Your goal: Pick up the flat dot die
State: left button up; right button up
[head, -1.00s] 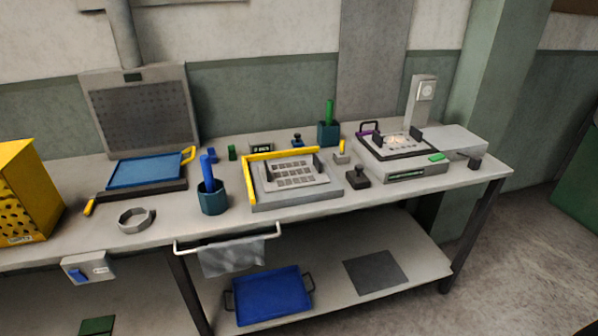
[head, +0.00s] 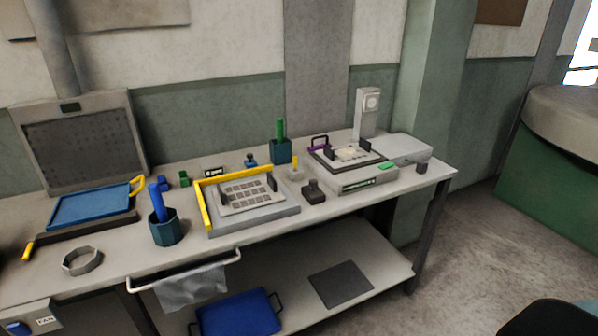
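I cannot tell which thing is the flat dot die at this size. Small pieces on the workbench (head: 110,262) include a blue one (head: 168,183), a green one (head: 184,178), a blue knobbed one (head: 251,160) and a dark block with a raised top (head: 314,193). A light piece with a yellow handle (head: 295,170) stands behind the dark block. A press-like base with a yellow frame (head: 236,171) holds a plate of small squares (head: 248,196). Neither gripper shows in the head view.
A blue tray (head: 95,205) lies at the left, near a metal ring (head: 82,261) and a teal cup (head: 167,229). A machine with a green button (head: 387,166) stands at the right. A towel (head: 192,287) hangs at the front edge. Floor (head: 480,230) is open at right.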

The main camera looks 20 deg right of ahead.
aim_at(344, 156)
jog(key=i+l, duration=0.1)
jog(key=l, duration=0.6)
jog(key=i+l, duration=0.1)
jog(key=l, duration=0.55)
jog(key=i+l, duration=0.15)
jog(key=l, duration=0.55)
jog(key=i+l, duration=0.1)
jog(key=l, duration=0.6)
jog(key=i+l, duration=0.1)
jog(key=l, duration=0.6)
jog(key=i+l, duration=0.1)
jog(key=l, duration=0.55)
jog(key=i+u, duration=0.05)
